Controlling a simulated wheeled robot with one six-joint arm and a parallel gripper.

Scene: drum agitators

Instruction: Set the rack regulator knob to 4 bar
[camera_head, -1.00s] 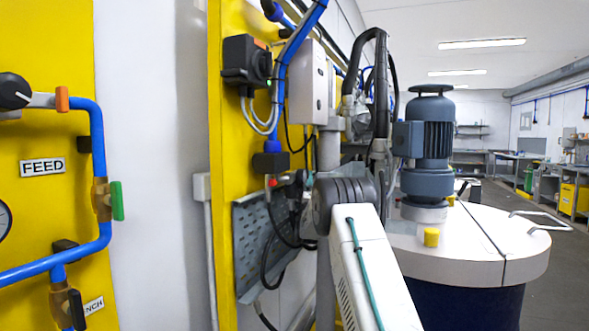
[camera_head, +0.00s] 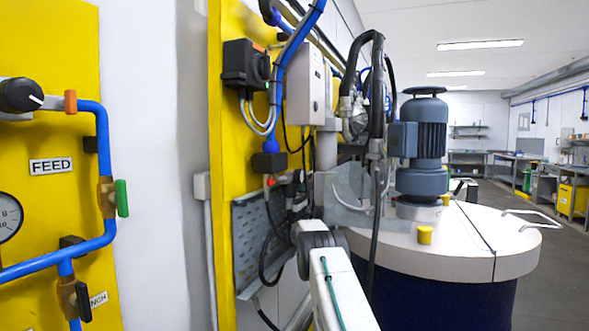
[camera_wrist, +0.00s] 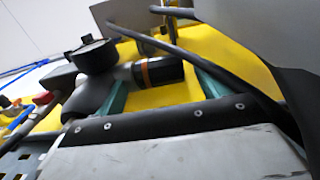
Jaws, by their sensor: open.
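In the wrist view a black cylindrical knob with an orange ring (camera_wrist: 158,72) lies sideways, joined at its left to a grey body (camera_wrist: 95,92). I take it for the rack regulator knob. My gripper (camera_wrist: 160,84) is open, with one teal finger to the left of the knob and one to its right. The knob shows between them; I cannot tell whether either finger touches it. A round dark part (camera_wrist: 90,52), perhaps a gauge, stands above the body; its face is not readable. In the head view the regulator and my gripper are not clearly distinguishable.
Dark cables cross close by the fingers in the wrist view. A perforated grey tray (camera_head: 262,240) hangs on the yellow rack panel (camera_head: 222,160). A white-lidded drum (camera_head: 460,245) with a motor (camera_head: 427,140) stands right. A FEED panel (camera_head: 50,125) is at left.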

